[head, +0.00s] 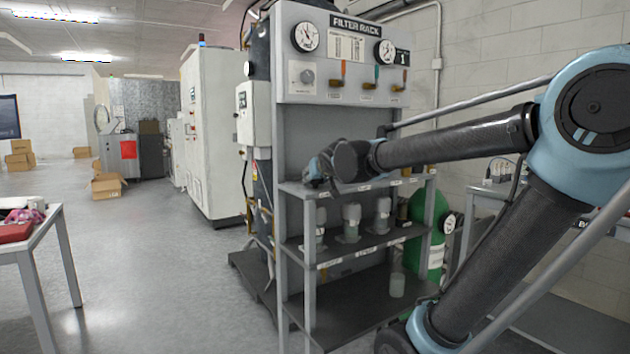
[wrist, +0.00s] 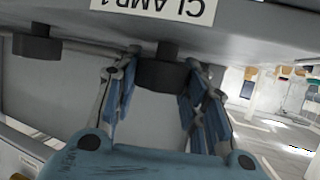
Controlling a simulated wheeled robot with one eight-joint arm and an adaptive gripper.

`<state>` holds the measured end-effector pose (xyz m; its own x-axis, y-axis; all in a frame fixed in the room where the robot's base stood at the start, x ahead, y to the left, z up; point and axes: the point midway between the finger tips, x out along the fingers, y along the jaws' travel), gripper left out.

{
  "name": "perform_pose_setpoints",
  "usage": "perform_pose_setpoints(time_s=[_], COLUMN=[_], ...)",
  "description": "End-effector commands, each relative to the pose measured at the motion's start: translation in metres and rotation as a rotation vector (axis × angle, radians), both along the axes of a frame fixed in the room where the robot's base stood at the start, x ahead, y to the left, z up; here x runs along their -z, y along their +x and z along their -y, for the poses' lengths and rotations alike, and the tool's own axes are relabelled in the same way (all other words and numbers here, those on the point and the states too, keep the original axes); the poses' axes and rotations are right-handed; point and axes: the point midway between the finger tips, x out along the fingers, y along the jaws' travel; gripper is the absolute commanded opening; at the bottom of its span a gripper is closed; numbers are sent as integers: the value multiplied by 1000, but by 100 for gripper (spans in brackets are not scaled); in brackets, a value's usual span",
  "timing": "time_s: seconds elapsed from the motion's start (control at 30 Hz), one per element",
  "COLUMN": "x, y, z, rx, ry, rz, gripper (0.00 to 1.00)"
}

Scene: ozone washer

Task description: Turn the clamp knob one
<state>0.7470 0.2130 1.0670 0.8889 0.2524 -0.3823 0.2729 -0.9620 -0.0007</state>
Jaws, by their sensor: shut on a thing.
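The clamp knob one (wrist: 160,74) is a dark block under the shelf edge, near a white label (wrist: 155,8) reading CLAMP 1, which appears upside down in the wrist view. My gripper (wrist: 164,66) has its two blue fingers on either side of the knob and is shut on it. In the head view my wrist reaches the upper shelf of the filter rack (head: 282,150); the knob and fingertips are hidden there.
A second dark knob (wrist: 36,47) sits to the left in the wrist view. Grey canisters (head: 351,222) stand on the middle shelf. A green tank (head: 430,225) stands beside the rack. A table (head: 48,245) is at far left, with open floor (head: 160,270) between.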

Motion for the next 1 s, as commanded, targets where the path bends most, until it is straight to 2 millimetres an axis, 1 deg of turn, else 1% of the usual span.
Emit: perform_pose_setpoints(time_s=[0.27, 0.3, 0.4, 0.77, 0.87, 1.0], x=[0, 0, 0, 0, -2, -6], y=[1, 1, 0, -1, -4, -15], z=[1, 1, 1, 1, 2, 5], rx=[3, 3, 3, 2, 1, 0], ry=[-3, -3, -3, -1, -2, -2], rz=[0, 0, -1, -1, -1, 0], gripper=[16, 42, 61, 61, 61, 61])
